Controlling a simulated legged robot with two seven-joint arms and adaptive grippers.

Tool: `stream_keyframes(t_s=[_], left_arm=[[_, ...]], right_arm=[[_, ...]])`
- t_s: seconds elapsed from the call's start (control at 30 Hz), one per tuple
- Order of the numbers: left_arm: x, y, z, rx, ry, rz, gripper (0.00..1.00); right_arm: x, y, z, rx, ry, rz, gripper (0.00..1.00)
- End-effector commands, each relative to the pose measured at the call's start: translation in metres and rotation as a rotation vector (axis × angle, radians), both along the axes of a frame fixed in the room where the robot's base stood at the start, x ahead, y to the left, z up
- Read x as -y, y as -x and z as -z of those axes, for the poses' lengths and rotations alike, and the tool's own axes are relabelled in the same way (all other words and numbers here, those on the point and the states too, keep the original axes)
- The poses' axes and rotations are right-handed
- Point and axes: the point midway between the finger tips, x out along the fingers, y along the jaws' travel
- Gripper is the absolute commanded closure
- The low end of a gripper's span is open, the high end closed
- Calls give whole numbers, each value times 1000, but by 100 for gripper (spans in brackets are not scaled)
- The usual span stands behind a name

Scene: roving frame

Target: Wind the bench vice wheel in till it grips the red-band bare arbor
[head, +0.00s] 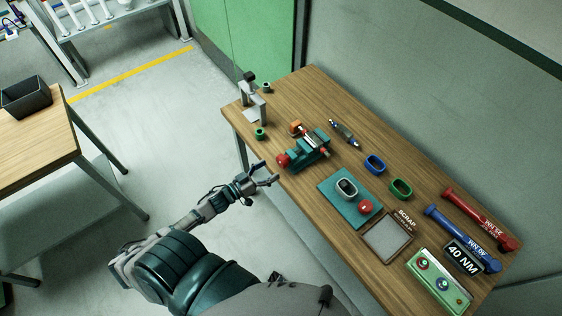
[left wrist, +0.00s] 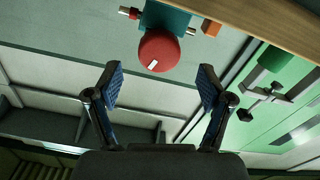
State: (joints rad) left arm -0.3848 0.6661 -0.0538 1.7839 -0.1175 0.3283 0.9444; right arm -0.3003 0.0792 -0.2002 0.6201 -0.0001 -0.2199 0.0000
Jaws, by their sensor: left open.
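The teal bench vice (head: 311,152) stands near the left edge of the wooden bench. Its red wheel (head: 282,160) faces my left gripper (head: 269,173). A metal piece with a red band (head: 324,152) lies at the vice's jaws; whether they touch it I cannot tell. In the left wrist view the red wheel (left wrist: 160,50), with a white mark, sits ahead of and between my open, empty fingers (left wrist: 160,78). The gripper is apart from the wheel. A metal end with red (left wrist: 129,12) sticks out beside the teal body (left wrist: 165,17). My right gripper is out of view.
A grey stand (head: 254,99) is behind the vice. A teal mat (head: 334,204), scrap tray (head: 386,238), blue ring (head: 374,165), green ring (head: 400,189) and torque tools (head: 465,240) lie to the right.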

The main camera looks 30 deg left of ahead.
Motion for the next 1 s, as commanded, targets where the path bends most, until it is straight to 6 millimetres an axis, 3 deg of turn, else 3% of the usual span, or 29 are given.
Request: stream_keyframes(t_s=[0.1,0.3,0.7,0.93,1.0], left_arm=[[9,-24,-2,4,1,0,20],[19,-49,0,1,1,0,20],[23,-56,0,0,-1,0,20],[23,-56,0,0,-1,0,77],[23,-55,0,0,-1,-1,80]], right_arm=[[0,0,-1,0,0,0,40],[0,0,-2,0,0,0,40],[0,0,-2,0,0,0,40],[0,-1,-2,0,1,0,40],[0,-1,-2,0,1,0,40]])
